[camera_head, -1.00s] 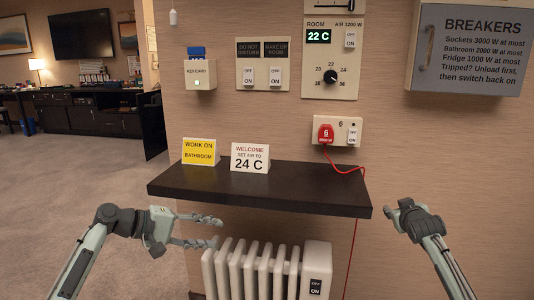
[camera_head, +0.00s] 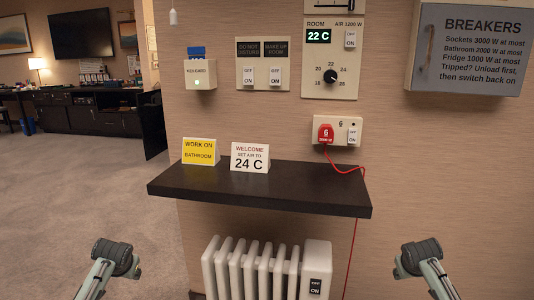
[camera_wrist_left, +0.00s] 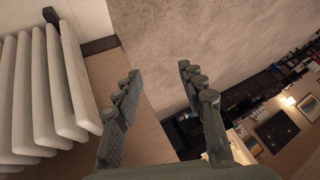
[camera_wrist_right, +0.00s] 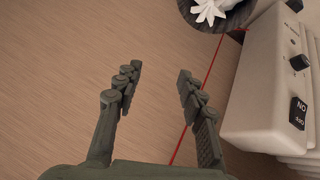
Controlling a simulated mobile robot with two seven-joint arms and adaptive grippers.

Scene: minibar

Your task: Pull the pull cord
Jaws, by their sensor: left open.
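A small white pull handle (camera_head: 173,16) hangs at the top edge of the head view, left of the wall panels. I take it for the end of the pull cord; the rest of the cord is mostly out of view. My left gripper (camera_wrist_left: 159,74) is open and empty in the left wrist view, above the floor beside the radiator, low and far from the handle. My right gripper (camera_wrist_right: 155,74) is open and empty in the right wrist view, facing the wall. The head view shows both arm ends low, with the fingers hidden.
A dark shelf (camera_head: 270,193) with a yellow sign (camera_head: 199,151) and a white sign (camera_head: 249,157) juts out above a white radiator (camera_head: 262,268). A red plug (camera_head: 326,134) has a red cable hanging past the shelf. A breaker box (camera_head: 468,50) is at upper right. Carpet at left is clear.

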